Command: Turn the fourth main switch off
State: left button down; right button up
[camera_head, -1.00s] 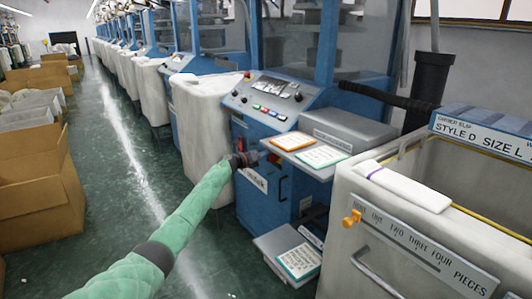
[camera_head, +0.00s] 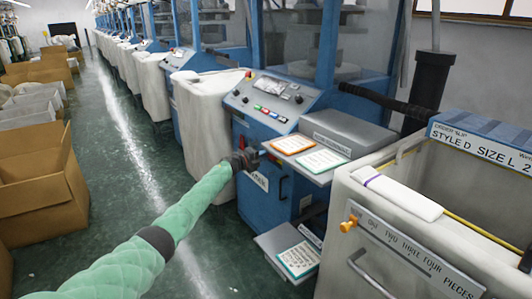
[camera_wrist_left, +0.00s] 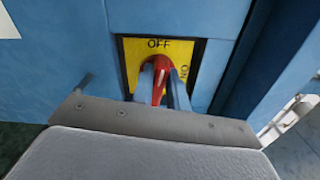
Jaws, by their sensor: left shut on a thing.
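The main switch is a red handle (camera_wrist_left: 158,78) on a yellow plate (camera_wrist_left: 188,60) in the left wrist view. The plate reads OFF at its top and ON, turned sideways, on its right. It sits in a recess of a blue machine cabinet (camera_head: 275,185). My left gripper (camera_wrist_left: 162,88) is shut on the red handle, with one finger on each side. The handle's exact angle is hard to tell. My right gripper cannot be made out.
Two cards lie on a shelf (camera_head: 318,175) right of my left gripper. A cream bin (camera_head: 205,115) stands to its left. A labelled cart (camera_head: 400,225) fills the right front. Cardboard boxes (camera_head: 40,190) line the left. The green aisle floor (camera_head: 120,140) is open.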

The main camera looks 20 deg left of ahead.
pick_arm(q)
jog(key=shift+a+f+n+p, duration=0.15)
jog(key=shift+n+p, duration=0.25)
jog(key=shift+n, duration=0.6)
jog(key=c, duration=1.4)
grip_release()
jog(key=v, duration=0.7)
jog(key=shift+s+a, duration=0.25)
jog(key=shift+s, duration=0.05)
